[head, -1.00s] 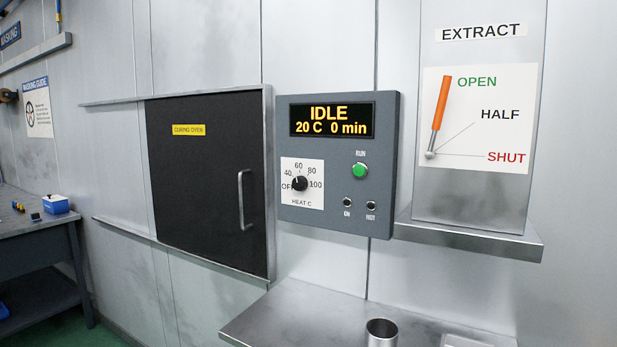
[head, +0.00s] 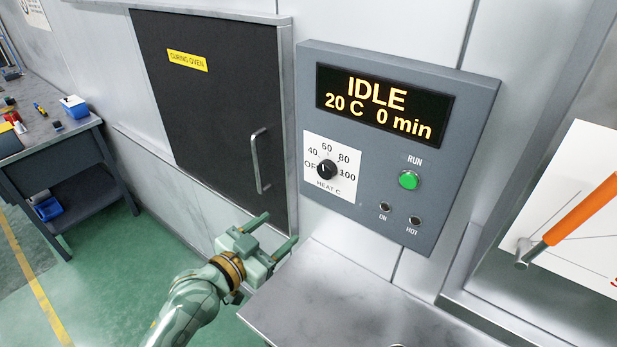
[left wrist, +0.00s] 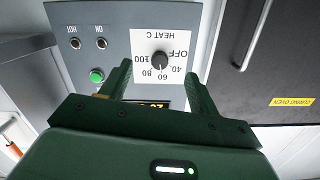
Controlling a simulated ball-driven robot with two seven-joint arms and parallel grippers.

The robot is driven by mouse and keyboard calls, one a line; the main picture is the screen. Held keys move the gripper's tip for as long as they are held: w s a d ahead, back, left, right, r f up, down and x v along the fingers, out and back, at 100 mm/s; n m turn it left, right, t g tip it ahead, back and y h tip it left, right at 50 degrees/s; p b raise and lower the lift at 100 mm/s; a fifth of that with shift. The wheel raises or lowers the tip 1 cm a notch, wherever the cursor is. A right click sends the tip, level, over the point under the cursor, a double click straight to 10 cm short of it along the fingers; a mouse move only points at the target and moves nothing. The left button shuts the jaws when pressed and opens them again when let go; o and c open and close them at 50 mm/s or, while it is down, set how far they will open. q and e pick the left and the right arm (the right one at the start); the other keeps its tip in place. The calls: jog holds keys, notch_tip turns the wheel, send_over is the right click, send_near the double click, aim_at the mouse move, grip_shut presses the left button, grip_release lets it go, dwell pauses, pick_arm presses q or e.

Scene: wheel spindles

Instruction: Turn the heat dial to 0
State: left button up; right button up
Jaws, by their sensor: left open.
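The heat dial (head: 326,169) is a black round knob on a white label marked OFF, 40, 60, 80, 100 and HEAT C, low on the left of the grey control panel (head: 345,218). No mark reading just 0 shows. Its pointer is too small to read surely. My left gripper (head: 277,229) is open and empty, below and left of the dial, apart from the panel in the head view. In the left wrist view the dial (left wrist: 159,61) appears upside down, between and beyond the open fingers. My right gripper is not in view.
The display (head: 380,105) reads IDLE, 20 C, 0 min. A green RUN button (head: 409,180) is right of the dial. The oven door handle (head: 259,160) stands out at the left. A metal shelf (head: 330,295) lies below the panel; an orange-handled lever (head: 575,215) is at right.

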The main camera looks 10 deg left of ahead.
pick_arm(q)
jog(key=t, duration=0.1)
send_near(324, 173)
jog(key=shift+h, duration=0.3)
jog(key=x, duration=0.8)
jog(key=shift+w+a+f+p, duration=0.1)
jog(key=shift+w+f+p, duration=0.1)
jog(key=shift+w+p, duration=0.15)
jog(key=c, duration=1)
